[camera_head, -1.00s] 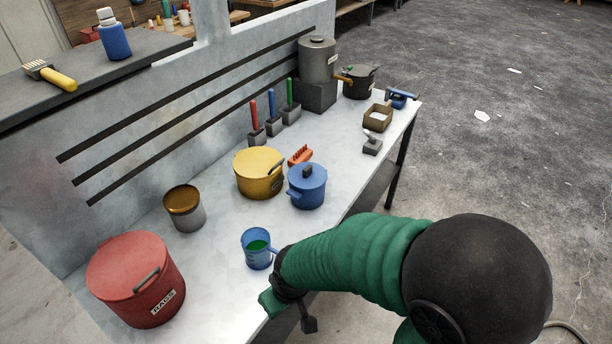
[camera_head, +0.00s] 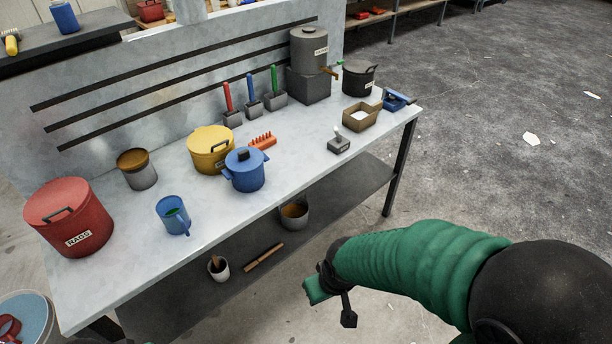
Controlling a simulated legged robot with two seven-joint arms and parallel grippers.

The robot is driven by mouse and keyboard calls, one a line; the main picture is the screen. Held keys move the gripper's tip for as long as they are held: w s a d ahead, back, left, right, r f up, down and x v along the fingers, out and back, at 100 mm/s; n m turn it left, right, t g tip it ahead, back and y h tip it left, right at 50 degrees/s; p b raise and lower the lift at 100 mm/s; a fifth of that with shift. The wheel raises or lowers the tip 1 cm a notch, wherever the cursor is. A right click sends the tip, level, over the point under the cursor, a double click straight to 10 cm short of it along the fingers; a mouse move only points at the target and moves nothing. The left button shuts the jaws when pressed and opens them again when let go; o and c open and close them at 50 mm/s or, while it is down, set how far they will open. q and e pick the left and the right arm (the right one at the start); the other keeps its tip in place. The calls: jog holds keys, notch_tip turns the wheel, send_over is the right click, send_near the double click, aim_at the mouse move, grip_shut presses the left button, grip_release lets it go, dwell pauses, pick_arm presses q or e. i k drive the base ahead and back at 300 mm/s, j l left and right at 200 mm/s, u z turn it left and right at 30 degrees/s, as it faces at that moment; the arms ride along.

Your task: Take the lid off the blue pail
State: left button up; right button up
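The blue pail (camera_head: 246,178) stands upright on the bench near its front edge, right of centre of the yellow pot. A small handle shows on the pail's side. My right gripper (camera_head: 331,303) comes in from the right and hangs in front of the bench, below and right of the pail and well apart from it. Its two finger parts look spread with nothing between them. My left gripper is not in view.
On the bench (camera_head: 290,168), a yellow pot (camera_head: 209,153) stands close behind the pail, with an orange brush (camera_head: 263,141) beside it. A blue jug (camera_head: 173,216), brown-topped can (camera_head: 138,170) and red rags bin (camera_head: 70,218) stand left. The lower shelf (camera_head: 345,184) holds several things.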

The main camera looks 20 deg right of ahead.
aim_at(244, 159)
jog(key=k+l, duration=0.15)
jog(key=l, duration=0.15)
jog(key=k+l, duration=0.15)
jog(key=l, duration=0.2)
jog(key=k+l, duration=0.15)
jog(key=l, duration=0.15)
jog(key=i+l, duration=0.15)
jog(key=i, duration=0.3)
jog(key=i+l, duration=0.15)
jog(key=i, duration=0.35)
jog(key=i+l, duration=0.15)
jog(key=i, duration=0.3)
